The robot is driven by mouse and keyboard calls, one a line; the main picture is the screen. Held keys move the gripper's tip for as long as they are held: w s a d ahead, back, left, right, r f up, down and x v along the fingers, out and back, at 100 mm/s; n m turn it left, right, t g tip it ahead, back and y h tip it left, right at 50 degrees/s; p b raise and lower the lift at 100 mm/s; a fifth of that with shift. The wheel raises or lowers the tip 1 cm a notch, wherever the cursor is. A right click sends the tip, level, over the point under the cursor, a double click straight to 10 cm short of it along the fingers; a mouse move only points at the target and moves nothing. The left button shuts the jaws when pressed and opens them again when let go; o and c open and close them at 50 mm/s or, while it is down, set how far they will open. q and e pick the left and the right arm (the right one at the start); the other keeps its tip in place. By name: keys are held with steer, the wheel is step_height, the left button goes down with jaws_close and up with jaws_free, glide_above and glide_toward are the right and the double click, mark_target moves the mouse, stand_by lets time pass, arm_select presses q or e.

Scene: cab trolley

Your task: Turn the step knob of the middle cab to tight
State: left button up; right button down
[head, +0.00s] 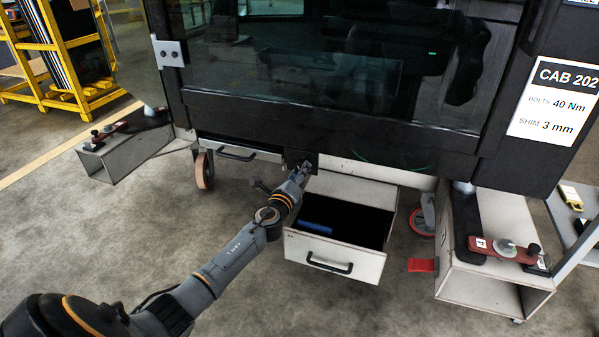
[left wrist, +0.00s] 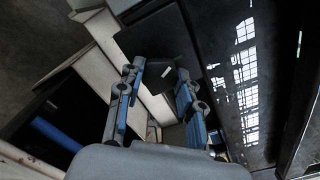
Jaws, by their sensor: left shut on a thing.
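The cab (head: 330,125) marked CAB 202 fills the upper middle of the head view, with a dark lower edge and a glass front. My left gripper (head: 304,171) reaches up to a small dark block (head: 297,158) under that edge. In the left wrist view its two fingers (left wrist: 158,75) stand on either side of a dark piece, which I take for the step knob (left wrist: 156,70). The knob is mostly hidden, and I cannot read its position or any marking. The gripper is shut on it. My right gripper is not in view.
An open drawer (head: 360,262) holding a blue item (head: 315,228) is just right of my left forearm. A closed drawer (head: 240,151) is to its left.

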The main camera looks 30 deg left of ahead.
arm_select(q)
steer(key=m+p, duration=0.1)
steer(key=m, duration=0.4)
steer(key=shift+f+m, duration=0.15)
steer(key=shift+m, duration=0.15)
stand_by(0.4)
